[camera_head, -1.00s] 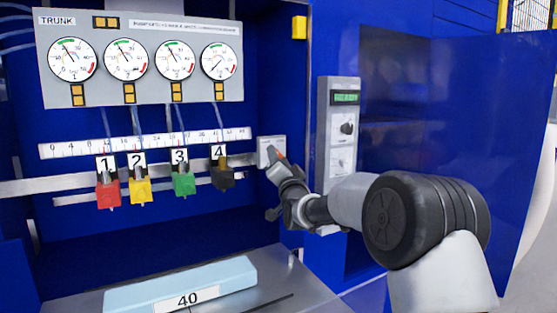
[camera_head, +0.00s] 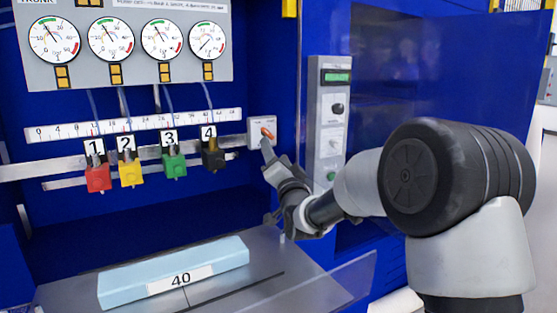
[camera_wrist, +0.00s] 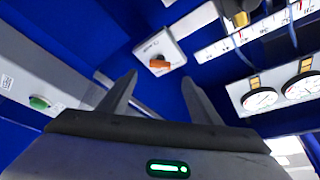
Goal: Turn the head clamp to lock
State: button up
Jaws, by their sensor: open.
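The head clamp is an orange knob (camera_head: 267,133) on a small white plate (camera_head: 256,127), at the right end of the rail on the blue back wall. In the wrist view the orange knob (camera_wrist: 159,63) lies just beyond and between my fingertips, with its long side roughly across the picture. My gripper (camera_wrist: 159,80) is open and empty, its two fingers spread. In the head view my gripper is in front of and below the plate, and one finger overlaps the plate's lower edge. I cannot tell whether it touches.
Red (camera_head: 97,178), yellow (camera_head: 131,173), green (camera_head: 174,166) and dark (camera_head: 212,158) clamps hang left of the plate. A grey control panel (camera_head: 328,120) stands to the right. A light blue foam block (camera_head: 215,260) labelled 40 lies on the metal table (camera_head: 255,285) below.

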jog(key=shift+v, duration=1.75)
